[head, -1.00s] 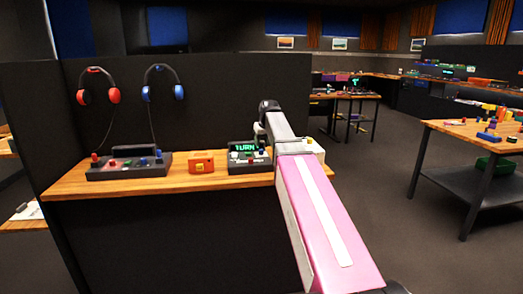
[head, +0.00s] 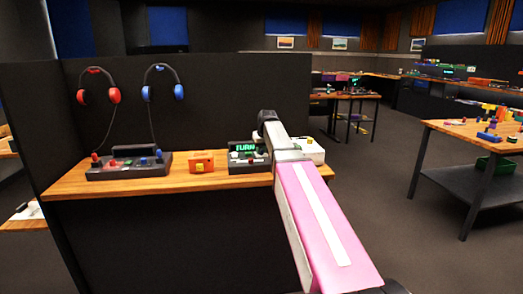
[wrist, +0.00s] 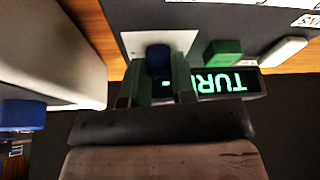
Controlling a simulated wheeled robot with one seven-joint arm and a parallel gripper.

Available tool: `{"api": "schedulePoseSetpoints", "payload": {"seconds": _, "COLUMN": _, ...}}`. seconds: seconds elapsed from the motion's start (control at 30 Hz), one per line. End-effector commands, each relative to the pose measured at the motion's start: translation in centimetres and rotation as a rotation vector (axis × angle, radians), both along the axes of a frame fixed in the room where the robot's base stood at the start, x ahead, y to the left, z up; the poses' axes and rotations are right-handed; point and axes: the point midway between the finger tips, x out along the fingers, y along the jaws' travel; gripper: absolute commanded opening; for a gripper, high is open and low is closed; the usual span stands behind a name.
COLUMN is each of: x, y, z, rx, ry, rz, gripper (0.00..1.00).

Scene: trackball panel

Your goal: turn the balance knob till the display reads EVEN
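The dark control panel (head: 262,168) stands on the wooden desk, and its green display (head: 246,148) reads TURN. In the wrist view the display (wrist: 228,83) is upside down and partly covered by a finger. A dark blue knob (wrist: 158,60) on a white plate (wrist: 180,40) lies just beyond and between my fingertips; I cannot tell whether it is the balance knob. My gripper (wrist: 161,88) has its two fingers apart with a gap between them, and contact with the knob does not show. In the head view my arm hides the gripper.
A green block-like control (wrist: 222,52) and a white one (wrist: 283,52) are beside the knob. An orange box (head: 202,162) and another dark panel (head: 130,168) stand left on the desk. A white box (head: 308,150) is right of the panel, partly behind my arm.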

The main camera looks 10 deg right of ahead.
Motion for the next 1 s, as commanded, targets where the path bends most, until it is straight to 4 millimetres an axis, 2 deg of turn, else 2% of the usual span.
{"api": "schedulePoseSetpoints", "payload": {"seconds": 0.17, "x": 0.03, "y": -0.02, "z": 0.02, "rx": 0.001, "ry": 0.0, "rz": 0.038, "gripper": 0.01}}
{"api": "schedulePoseSetpoints", "payload": {"seconds": 0.53, "x": 0.07, "y": -0.14, "z": 0.04, "rx": 0.001, "ry": 0.0, "rz": 0.288, "gripper": 0.01}}
{"api": "schedulePoseSetpoints", "payload": {"seconds": 0.9, "x": 0.01, "y": -0.11, "z": 0.04, "rx": 0.0, "ry": 0.0, "rz": 0.315, "gripper": 0.01}}
{"api": "schedulePoseSetpoints", "payload": {"seconds": 0.93, "x": 0.01, "y": -0.11, "z": 0.04, "rx": 0.0, "ry": 0.0, "rz": 0.315, "gripper": 0.28}}
{"api": "schedulePoseSetpoints", "payload": {"seconds": 1.0, "x": 0.02, "y": -0.11, "z": 0.04, "rx": 0.0, "ry": 0.0, "rz": 0.315, "gripper": 0.5}}
